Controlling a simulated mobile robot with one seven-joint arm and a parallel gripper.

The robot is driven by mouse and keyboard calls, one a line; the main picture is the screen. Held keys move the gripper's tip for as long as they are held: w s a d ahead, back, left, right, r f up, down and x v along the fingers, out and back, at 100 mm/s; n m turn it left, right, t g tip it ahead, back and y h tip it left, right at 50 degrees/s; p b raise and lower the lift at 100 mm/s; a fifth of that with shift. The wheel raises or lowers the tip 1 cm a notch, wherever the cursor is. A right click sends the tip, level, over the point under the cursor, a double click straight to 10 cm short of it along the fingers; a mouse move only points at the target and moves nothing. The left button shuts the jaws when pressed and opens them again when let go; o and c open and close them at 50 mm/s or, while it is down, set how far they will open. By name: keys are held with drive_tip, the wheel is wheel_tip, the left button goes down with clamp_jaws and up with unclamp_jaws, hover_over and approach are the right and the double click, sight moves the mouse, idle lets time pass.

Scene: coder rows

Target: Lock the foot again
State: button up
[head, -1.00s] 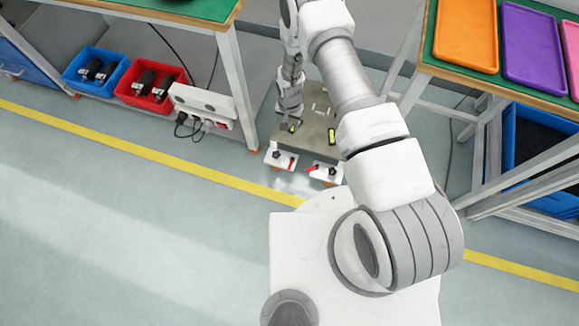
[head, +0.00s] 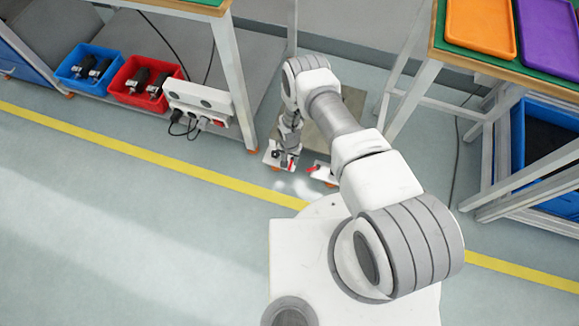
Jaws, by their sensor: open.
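Two white feet with red levers stand on the floor at the near edge of a brown plate (head: 319,143). My gripper (head: 287,168) is open and points down at the left foot (head: 269,156). It covers much of that foot; a little red shows beside the fingers. I cannot tell whether the fingers touch the lever. The right foot (head: 323,174) is partly hidden by my arm, and its red lever (head: 314,168) shows. My arm also hides much of the plate.
A white socket strip (head: 198,98) with plugs and cables hangs by the left bench leg (head: 233,75). Red (head: 140,83) and blue (head: 92,68) bins stand further left. The right bench's frame (head: 412,95) is close to my arm. The floor left of my base is clear.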

sight(289, 167)
wheel_tip(289, 167, down, 5)
drive_tip(key=shift+f+b, duration=0.2)
drive_tip(key=shift+b, duration=0.7)
clamp_jaws()
